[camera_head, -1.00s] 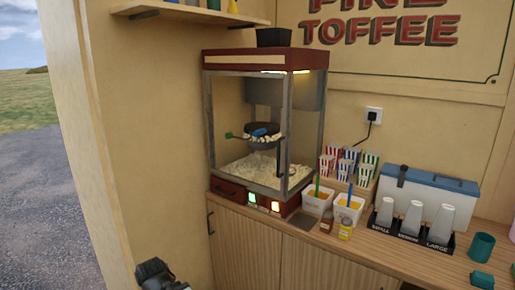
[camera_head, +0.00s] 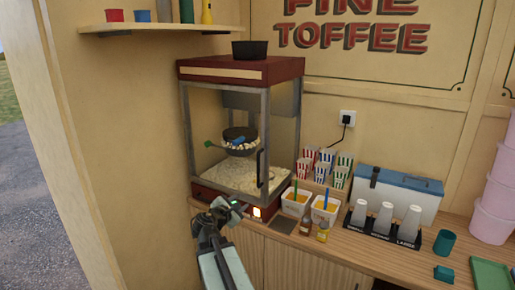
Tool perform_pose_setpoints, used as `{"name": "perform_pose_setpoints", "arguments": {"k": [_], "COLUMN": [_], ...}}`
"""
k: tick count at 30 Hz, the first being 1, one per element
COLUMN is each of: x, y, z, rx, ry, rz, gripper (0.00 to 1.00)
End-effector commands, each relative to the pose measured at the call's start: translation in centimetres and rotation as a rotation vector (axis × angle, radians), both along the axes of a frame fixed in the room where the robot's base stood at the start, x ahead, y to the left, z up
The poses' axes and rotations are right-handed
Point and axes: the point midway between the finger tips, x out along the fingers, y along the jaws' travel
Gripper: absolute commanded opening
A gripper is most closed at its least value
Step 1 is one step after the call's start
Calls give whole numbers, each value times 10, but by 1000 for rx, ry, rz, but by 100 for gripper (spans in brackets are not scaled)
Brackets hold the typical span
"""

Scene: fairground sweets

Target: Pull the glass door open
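The popcorn machine (camera_head: 225,74) stands on the counter, with a dark red top and grey metal posts. Its glass door (camera_head: 222,115) is the front pane and looks closed; the clear glass makes this hard to judge. A dark upright handle (camera_head: 260,166) is at the door's right side. Popcorn (camera_head: 235,177) and a hanging kettle (camera_head: 240,140) show through the glass. My gripper (camera_head: 230,204) is in front of the machine's lower front, below and left of the handle and apart from it. Its fingers are too small and dark to tell open from shut.
Paper bags (camera_head: 325,167), white tubs (camera_head: 297,204), small bottles (camera_head: 306,225) and a cup rack (camera_head: 382,237) stand on the counter right of the machine. A shelf (camera_head: 150,29) juts from the wall at upper left. Bare wall lies left of the machine.

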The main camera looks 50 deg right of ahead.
Motion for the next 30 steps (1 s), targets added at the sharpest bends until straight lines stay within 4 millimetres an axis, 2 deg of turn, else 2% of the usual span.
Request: {"name": "perform_pose_setpoints", "arguments": {"k": [1, 3, 6, 14, 17, 25, 30], "x": [-4, -6, -7, -3, 2, 24, 28], "y": [-24, -44, -58, -65, -75, -119, -131], "z": [46, 78, 100, 103, 103, 103, 103], "rx": [-138, -305, -446, -496, -495, -493, -493], "ry": [114, 273, 420, 475, 474, 472, 471], "rz": [44, 100, 141, 157, 156, 156, 157], "gripper": [35, 35, 35, 35, 35, 35, 35]}}
